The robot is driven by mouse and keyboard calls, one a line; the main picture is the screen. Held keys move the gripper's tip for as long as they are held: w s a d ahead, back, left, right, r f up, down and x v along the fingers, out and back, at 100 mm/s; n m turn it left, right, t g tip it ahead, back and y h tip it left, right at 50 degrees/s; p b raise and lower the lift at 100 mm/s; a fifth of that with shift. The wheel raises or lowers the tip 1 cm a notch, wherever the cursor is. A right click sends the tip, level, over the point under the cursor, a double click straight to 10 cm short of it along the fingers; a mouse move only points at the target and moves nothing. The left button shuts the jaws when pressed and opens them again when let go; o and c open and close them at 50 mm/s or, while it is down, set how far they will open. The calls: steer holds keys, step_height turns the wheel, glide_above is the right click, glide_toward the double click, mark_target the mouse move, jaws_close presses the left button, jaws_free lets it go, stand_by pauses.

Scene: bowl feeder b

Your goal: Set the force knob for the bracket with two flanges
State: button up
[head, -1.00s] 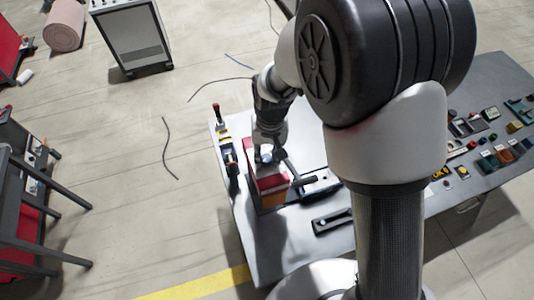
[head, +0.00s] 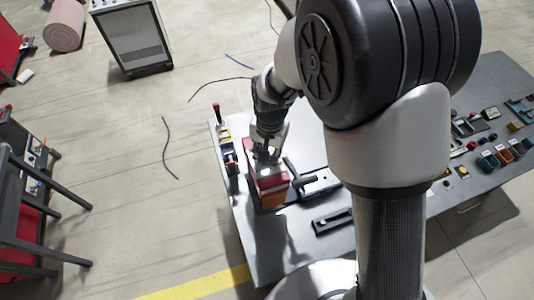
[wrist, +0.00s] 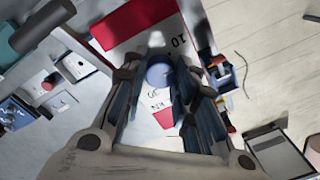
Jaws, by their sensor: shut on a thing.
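The force knob (wrist: 159,75) is a round blue-grey cap in the wrist view. It sits on the white dial face (wrist: 150,103) of a red box, with printed marks that include "10" and "kN". The red box (head: 268,188) stands near the left end of the table in the head view. My gripper (wrist: 159,82) is shut on the knob, one finger on each side. In the head view, my gripper (head: 270,150) is over the box top and hides the knob. The knob's pointer and exact setting cannot be made out. I cannot pick out a bracket with two flanges.
Several small coloured parts (head: 490,160) lie at the right. Bare grey table (head: 265,245) shows in front of the box.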

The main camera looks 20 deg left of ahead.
steer(key=m, duration=1)
steer(key=shift+t+b, duration=0.3)
steer(key=shift+b, duration=0.05)
steer(key=shift+m, duration=0.4)
steer(key=o, duration=1.1)
steer(key=r, duration=1.2)
steer(key=shift+s+d, duration=0.1)
steer(key=shift+s, duration=0.2)
